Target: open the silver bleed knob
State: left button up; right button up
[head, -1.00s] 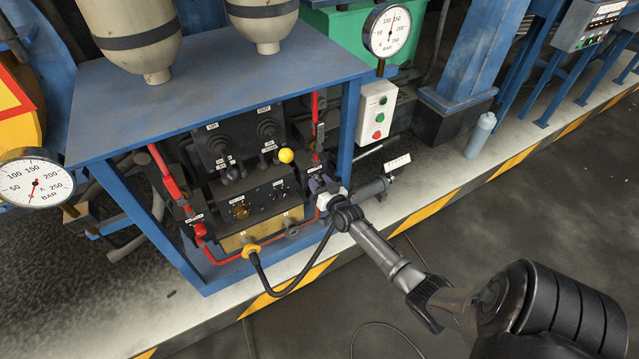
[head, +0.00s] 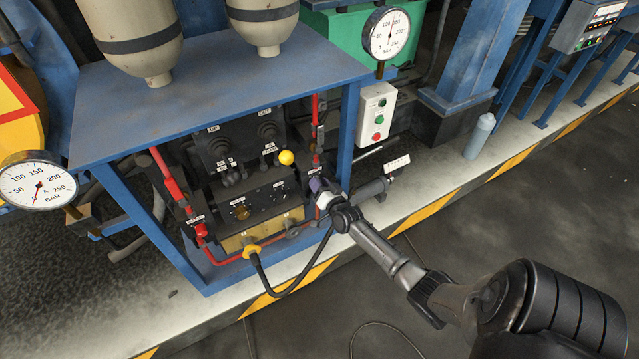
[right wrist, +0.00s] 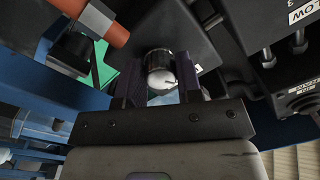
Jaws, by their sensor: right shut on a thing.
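The silver bleed knob (right wrist: 161,74) shows in the right wrist view as a short, round piece with a dark ribbed side and a bright silver face. My right gripper (right wrist: 159,84) has one dark finger on each side of it and is shut on it. In the head view my right gripper (head: 318,186) is at the lower right of the valve panel, inside the blue frame. There the knob is hidden by the gripper and wrist. My left gripper is in neither view.
The blue frame (head: 347,135) has a post just right of my gripper. A red pipe (head: 315,125) runs down close by. A yellow ball-topped lever (head: 286,157) and a black hose (head: 262,278) are to the left. Two gauges, (head: 37,184) and (head: 386,33), flank the frame.

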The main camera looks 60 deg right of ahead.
jog(key=shift+f+m+h+b, duration=0.1)
jog(key=shift+m+h+b, duration=0.45)
jog(key=shift+m, duration=6.55)
jog(key=o, duration=0.9)
jog(key=shift+o, duration=0.2)
